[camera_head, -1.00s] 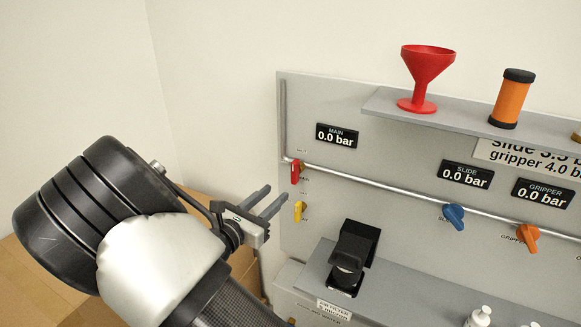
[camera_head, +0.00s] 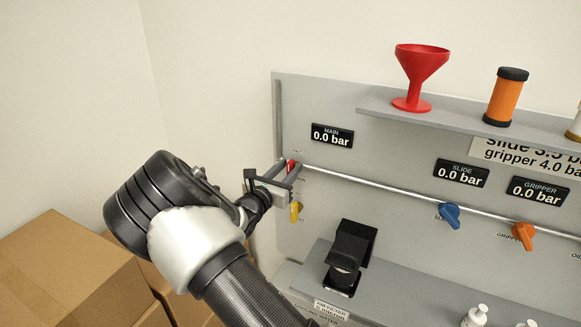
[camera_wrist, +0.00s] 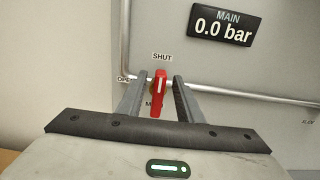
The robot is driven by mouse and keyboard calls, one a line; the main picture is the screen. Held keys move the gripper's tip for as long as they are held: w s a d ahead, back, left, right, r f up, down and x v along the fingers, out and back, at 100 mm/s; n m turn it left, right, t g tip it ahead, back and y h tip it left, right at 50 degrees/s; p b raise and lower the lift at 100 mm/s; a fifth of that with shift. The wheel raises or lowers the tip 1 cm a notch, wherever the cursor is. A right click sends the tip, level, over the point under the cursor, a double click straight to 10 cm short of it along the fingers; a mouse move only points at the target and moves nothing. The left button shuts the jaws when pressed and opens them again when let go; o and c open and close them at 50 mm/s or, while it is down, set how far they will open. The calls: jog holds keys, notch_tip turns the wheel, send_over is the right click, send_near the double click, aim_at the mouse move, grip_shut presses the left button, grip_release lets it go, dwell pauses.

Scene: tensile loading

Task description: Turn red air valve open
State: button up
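The red air valve (camera_wrist: 160,92) is a small red lever on the grey panel's pipe. In the wrist view it stands upright, its upper end below the SHUT label (camera_wrist: 162,57). My gripper (camera_wrist: 159,88) is open, with one finger on each side of the lever and a visible gap on both sides. In the head view my gripper (camera_head: 284,170) is at the panel's left end and hides most of the red valve (camera_head: 291,165).
A yellow valve (camera_head: 296,212) sits just below my gripper. The MAIN display (camera_head: 332,136) reads 0.0 bar. Blue (camera_head: 449,215) and orange (camera_head: 524,236) valves are farther right. A black device (camera_head: 350,258) stands on the ledge below. Cardboard boxes (camera_head: 70,265) stand at left.

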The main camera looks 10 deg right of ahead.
jog(key=shift+x, duration=0.85)
jog(key=shift+c, duration=0.5)
grip_shut()
